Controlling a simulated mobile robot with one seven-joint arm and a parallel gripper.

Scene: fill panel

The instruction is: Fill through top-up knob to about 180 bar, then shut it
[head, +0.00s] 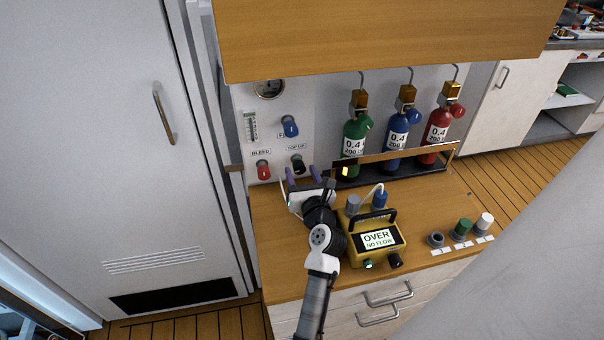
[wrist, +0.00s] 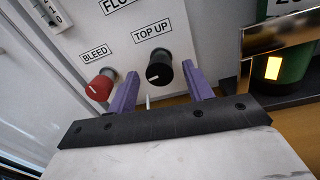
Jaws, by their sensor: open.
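The black top-up knob (head: 298,166) is on the white wall panel, under its TOP UP label. It also shows in the wrist view (wrist: 160,69), with a white pointer mark on its face. My gripper (head: 303,174) is open, its two purple fingers pointing at the panel. In the wrist view the fingers (wrist: 163,86) stand apart below and to either side of the knob, and I see no contact. The round gauge (head: 269,89) is high on the panel, partly cut by the wooden cabinet edge; its reading is too small to tell.
The red BLEED knob (head: 263,170) is left of the top-up knob, and a blue knob (head: 290,126) is above. Green (head: 356,139), blue (head: 397,131) and red cylinders stand right behind a rail. A yellow meter (head: 374,243) reading "OVER NO FLOW" sits on the counter beside my arm.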

